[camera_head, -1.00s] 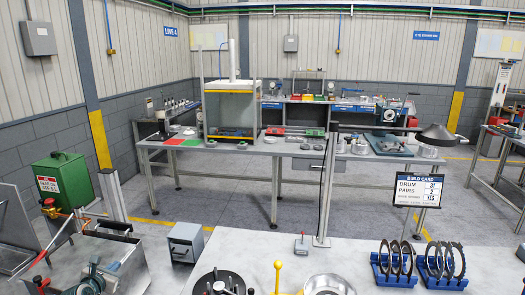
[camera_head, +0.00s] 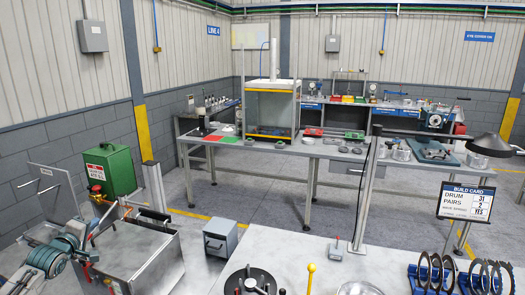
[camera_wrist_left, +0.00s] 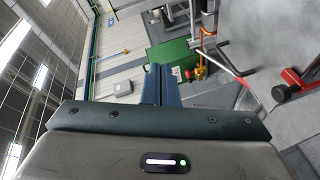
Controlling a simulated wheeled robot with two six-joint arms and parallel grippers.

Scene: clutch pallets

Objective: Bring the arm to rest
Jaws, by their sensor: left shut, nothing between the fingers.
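My left gripper (camera_head: 67,243) is at the lower left of the head view, beside a grey metal tank (camera_head: 150,262). It is held in the air, clear of the bench. In the left wrist view its two dark teal fingers (camera_wrist_left: 158,72) lie together, shut with nothing between them. They point towards a green box (camera_wrist_left: 168,53), which stands beyond them. My right gripper is in neither view.
The green box (camera_head: 108,170) has a red valve and hose in front. A grey bench (camera_head: 290,258) holds a round fixture (camera_head: 250,281), a yellow-handled tool (camera_head: 311,272) and blue ring racks (camera_head: 430,284). A build card (camera_head: 466,201) stands at right. Floor shows between the benches.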

